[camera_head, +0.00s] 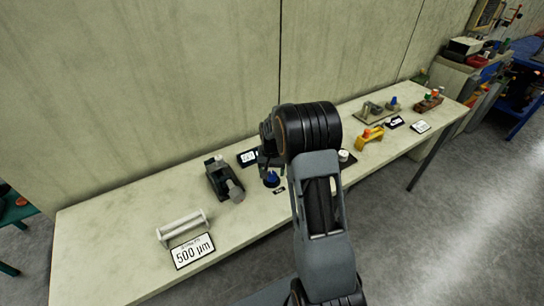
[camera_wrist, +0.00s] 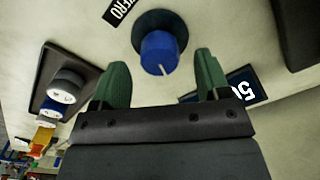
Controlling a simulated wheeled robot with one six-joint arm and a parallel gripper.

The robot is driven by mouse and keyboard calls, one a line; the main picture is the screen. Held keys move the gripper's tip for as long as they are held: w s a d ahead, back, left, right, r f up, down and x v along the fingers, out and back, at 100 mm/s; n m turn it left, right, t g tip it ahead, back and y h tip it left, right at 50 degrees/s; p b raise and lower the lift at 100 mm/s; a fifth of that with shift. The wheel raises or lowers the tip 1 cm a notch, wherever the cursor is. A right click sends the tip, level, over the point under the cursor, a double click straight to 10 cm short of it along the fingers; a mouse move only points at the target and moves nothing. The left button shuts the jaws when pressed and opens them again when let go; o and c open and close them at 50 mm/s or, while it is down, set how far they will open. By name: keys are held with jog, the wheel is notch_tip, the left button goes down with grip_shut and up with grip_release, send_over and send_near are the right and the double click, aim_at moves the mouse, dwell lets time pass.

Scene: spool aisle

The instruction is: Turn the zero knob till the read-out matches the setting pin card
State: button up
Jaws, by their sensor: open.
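The blue zero knob (camera_wrist: 160,54) with a pale pointer mark stands on a dark round base, beside a black ZERO label (camera_wrist: 118,10). In the head view the read-out (camera_head: 246,158) is too small to read. A white card (camera_head: 193,251) reads 500 µm, before a pale cylinder on a stand (camera_head: 183,226).
A dark plate with a white round piece (camera_wrist: 66,88) lies on the other side. A yellow fixture (camera_head: 369,137) and cards are further right. The bench's left end is clear.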

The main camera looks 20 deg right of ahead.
aim_at(272, 174)
notch_tip(272, 174, up, 12)
jog(key=shift+f+b, duration=0.15)
jog(key=shift+b, duration=0.2)
dwell(0.5)
jog(key=s+a+r+n+t, duration=0.2)
jog(key=s+a, duration=0.3)
jog(key=s, duration=0.6)
jog(key=s+a+r+n+t, duration=0.2)
jog(key=s+a, duration=0.3)
jog(key=s, duration=0.6)
jog(key=shift+a+r+n, duration=0.4)
jog(key=shift+r+n, duration=0.35)
jog(key=shift+n, duration=0.15)
dwell(1.2)
